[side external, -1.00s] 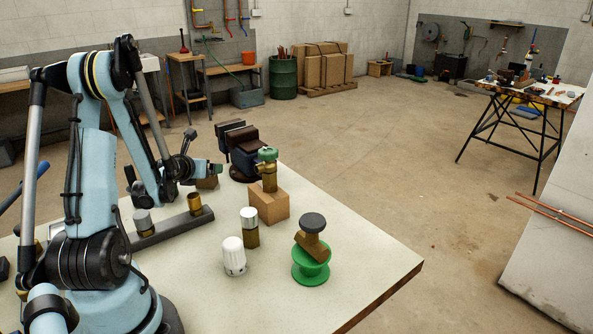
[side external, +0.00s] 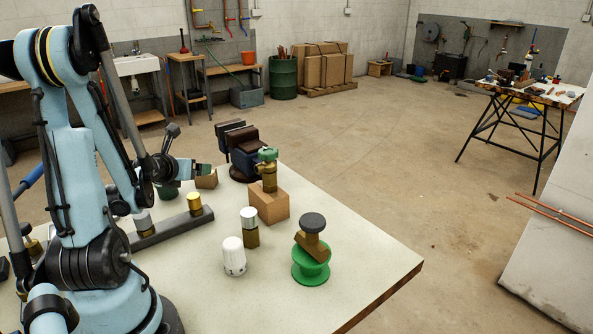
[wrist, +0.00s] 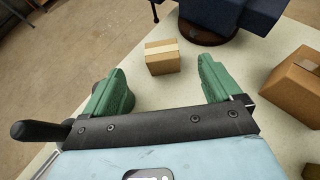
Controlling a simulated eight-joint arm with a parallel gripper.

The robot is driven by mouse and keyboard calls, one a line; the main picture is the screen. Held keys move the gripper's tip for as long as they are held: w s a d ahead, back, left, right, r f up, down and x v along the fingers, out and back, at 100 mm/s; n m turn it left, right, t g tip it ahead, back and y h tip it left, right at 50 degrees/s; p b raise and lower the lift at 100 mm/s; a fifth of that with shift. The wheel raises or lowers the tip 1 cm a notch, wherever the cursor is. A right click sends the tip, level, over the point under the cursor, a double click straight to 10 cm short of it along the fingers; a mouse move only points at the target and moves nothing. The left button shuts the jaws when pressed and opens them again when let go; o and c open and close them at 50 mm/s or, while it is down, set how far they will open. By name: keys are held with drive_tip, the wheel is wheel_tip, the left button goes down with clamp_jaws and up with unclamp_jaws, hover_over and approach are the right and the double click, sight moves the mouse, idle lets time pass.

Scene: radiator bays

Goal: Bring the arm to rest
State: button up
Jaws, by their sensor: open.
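My gripper (side external: 203,171) is at the left of the side view, above the far-left part of the pale workbench (side external: 330,280). Its two green fingers (wrist: 160,88) stand wide apart in the wrist view, with nothing between them. A small taped cardboard box (wrist: 162,62) lies beyond the fingertips, apart from them. In the side view this small box (side external: 207,181) is partly hidden behind the gripper.
A dark vise (side external: 243,158) stands right of my gripper. A green-capped brass valve (side external: 268,178) is on a brown block (side external: 268,206). A dark rail (side external: 175,229), a white knob (side external: 234,257) and a green spool (side external: 311,272) stand nearer.

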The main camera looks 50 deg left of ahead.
drive_tip(key=x, duration=1.1)
drive_tip(key=shift+w+a, duration=0.2)
drive_tip(key=shift+w+a+f, duration=0.15)
drive_tip(key=shift+a+f, duration=0.05)
drive_tip(key=shift+f, duration=0.55)
drive_tip(key=shift+r, duration=0.1)
